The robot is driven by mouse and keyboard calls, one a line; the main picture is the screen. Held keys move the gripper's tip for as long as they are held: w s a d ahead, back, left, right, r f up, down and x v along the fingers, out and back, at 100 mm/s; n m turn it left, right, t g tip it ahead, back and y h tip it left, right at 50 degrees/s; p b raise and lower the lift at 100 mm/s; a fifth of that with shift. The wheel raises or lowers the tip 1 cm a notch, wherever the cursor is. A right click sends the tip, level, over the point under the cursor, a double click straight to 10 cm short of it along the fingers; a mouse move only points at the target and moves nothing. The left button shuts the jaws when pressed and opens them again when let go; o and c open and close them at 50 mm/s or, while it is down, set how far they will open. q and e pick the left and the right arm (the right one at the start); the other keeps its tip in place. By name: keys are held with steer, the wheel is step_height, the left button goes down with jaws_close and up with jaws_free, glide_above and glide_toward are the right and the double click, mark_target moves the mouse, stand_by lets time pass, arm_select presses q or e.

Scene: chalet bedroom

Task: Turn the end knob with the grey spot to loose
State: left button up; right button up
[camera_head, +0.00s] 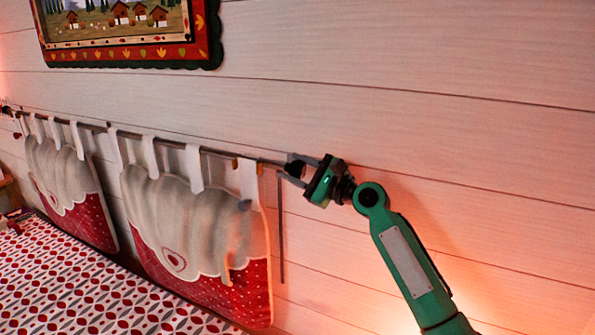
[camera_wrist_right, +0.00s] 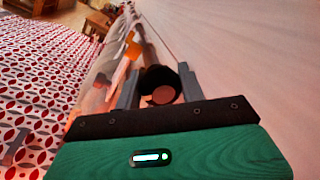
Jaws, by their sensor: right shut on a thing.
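The end knob (camera_head: 296,168) is dark and round, at the right end of the rod (camera_head: 225,153) on the wall. In the right wrist view the knob (camera_wrist_right: 155,78) is black with a dull pinkish-brown round face; I cannot tell a grey spot on it for sure. My right gripper (camera_head: 290,169) is shut on this knob, with one finger on each side of it, as the right wrist view shows too (camera_wrist_right: 158,80). The knob's turned position cannot be read. My left gripper is not in view.
Two red and cream cushions (camera_head: 197,220) hang from the rod by cloth loops. A thin dark stick (camera_head: 281,230) hangs down the wall beside the right cushion. A bed with a red-patterned cover (camera_head: 70,285) lies below. A framed picture (camera_head: 125,30) hangs above; the wall to the right is bare.

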steer(key=shift+f, duration=0.2)
steer(key=o, duration=1)
steer(key=shift+r, duration=0.1)
steer(key=shift+c, duration=0.2)
arm_select(q)
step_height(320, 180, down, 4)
steer(key=b, duration=0.3)
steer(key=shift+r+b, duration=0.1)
steer(key=shift+b, duration=0.25)
arm_select(e)
steer(key=v, duration=1.4)
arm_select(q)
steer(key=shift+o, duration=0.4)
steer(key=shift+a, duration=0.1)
arm_select(e)
steer(key=shift+a, duration=0.15)
